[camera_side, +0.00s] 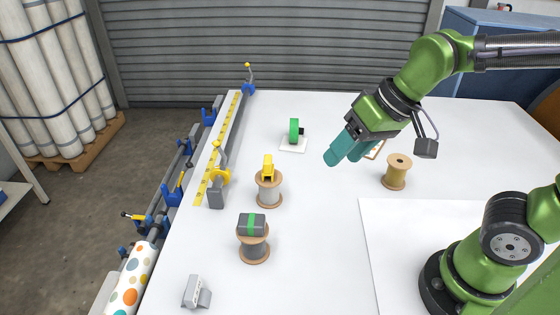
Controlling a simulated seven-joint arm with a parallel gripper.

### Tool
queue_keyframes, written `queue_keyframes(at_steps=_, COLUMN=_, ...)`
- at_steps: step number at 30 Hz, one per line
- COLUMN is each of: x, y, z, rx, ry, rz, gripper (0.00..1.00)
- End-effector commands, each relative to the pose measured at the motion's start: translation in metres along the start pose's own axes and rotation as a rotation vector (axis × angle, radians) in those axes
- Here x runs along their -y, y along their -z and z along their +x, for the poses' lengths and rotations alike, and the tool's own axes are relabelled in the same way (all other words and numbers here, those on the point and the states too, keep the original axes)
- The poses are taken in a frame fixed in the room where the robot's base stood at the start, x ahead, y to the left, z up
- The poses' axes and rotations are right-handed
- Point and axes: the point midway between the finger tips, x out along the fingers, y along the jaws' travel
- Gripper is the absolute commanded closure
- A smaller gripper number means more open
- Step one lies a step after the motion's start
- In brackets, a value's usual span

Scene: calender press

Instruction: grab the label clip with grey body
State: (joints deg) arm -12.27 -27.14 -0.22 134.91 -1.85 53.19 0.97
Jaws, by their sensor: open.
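Two small grey items could be the label clip, and I cannot tell which from this view. A dark grey block with a green band (252,224) sits on top of a wooden spool (254,247). A light grey clip-like piece (197,292) lies on the table at the front left. My gripper (346,159) has teal fingers and is open and empty. It hangs above the table, right of and farther back than both grey items, touching neither.
A yellow piece (267,167) sits on another spool (268,190). A bare spool (396,172) is right of my gripper. A rail with a yellow scale (222,150) runs along the left edge. The table's middle is clear.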

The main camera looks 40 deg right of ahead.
Motion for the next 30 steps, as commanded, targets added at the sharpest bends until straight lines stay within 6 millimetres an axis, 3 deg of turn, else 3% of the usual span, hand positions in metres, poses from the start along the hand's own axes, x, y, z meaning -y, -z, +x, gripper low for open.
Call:
queue_keyframes(at_steps=4, x=0.055, y=0.017, z=0.029, rx=0.141, ry=-0.019, rz=-0.040, gripper=0.46)
queue_keyframes(at_steps=9, x=0.121, y=0.022, z=0.069, rx=0.266, ry=-0.086, rz=-0.015, gripper=0.46)
queue_keyframes(at_steps=18, x=0.236, y=-0.009, z=0.148, rx=0.354, ry=-0.300, rz=0.178, gripper=0.46)
queue_keyframes(at_steps=21, x=0.260, y=-0.015, z=0.160, rx=0.328, ry=-0.362, rz=0.303, gripper=0.46)
queue_keyframes(at_steps=24, x=0.272, y=-0.003, z=0.152, rx=0.288, ry=-0.389, rz=0.459, gripper=0.46)
queue_keyframes(at_steps=26, x=0.274, y=-0.001, z=0.146, rx=0.274, ry=-0.402, rz=0.526, gripper=0.46)
queue_keyframes(at_steps=30, x=0.268, y=-0.006, z=0.152, rx=0.272, ry=-0.431, rz=0.587, gripper=0.46)
